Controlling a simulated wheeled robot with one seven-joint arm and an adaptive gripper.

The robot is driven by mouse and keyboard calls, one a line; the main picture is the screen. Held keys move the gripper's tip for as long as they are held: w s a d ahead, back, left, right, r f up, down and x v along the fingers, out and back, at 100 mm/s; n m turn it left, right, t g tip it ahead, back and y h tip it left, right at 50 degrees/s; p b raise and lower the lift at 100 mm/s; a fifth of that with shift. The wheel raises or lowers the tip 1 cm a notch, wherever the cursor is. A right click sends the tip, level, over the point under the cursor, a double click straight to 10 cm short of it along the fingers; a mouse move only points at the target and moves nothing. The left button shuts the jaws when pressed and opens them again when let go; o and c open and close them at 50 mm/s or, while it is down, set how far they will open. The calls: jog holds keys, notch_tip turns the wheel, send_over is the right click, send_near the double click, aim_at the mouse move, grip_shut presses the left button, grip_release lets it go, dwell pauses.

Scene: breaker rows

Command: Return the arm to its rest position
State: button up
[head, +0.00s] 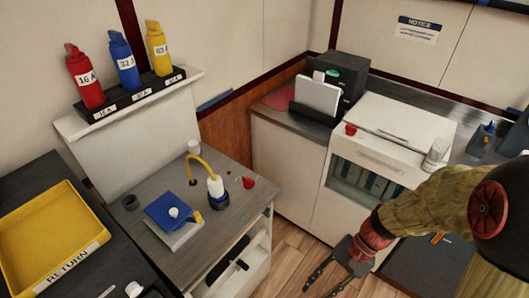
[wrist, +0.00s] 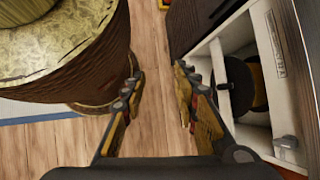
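My arm comes in from the lower right of the head view, its upper part wrapped in olive-yellow fabric. My gripper (head: 325,284) hangs low over the floor, between the grey-topped bench and the white cabinet. In the wrist view, the fingers of my gripper (wrist: 159,88) stand apart, with only wooden floor visible between them. It holds nothing.
The grey-topped bench (head: 235,213) has an open lower compartment, also close to the right finger in the wrist view. A white cabinet (head: 320,205) stands behind my gripper. Red, blue and yellow bottles stand on a wall shelf (head: 75,127). A yellow RETURN tray (head: 85,247) lies left. Wooden floor (head: 290,255) is clear.

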jog(key=w+d+r+n+t+h, duration=0.1)
jog(key=d+r+n+t+h, duration=0.5)
jog(key=r, duration=0.7)
notch_tip(320, 180, up, 11)
jog(key=a+n+t, duration=0.1)
jog(key=t, duration=0.2)
jog(key=shift+s+a+f+n+h, duration=0.15)
jog(key=shift+s+a+n+h, duration=0.15)
jog(key=shift+a+n, duration=0.1)
jog(key=shift+o, duration=0.6)
jog(key=shift+p, duration=0.35)
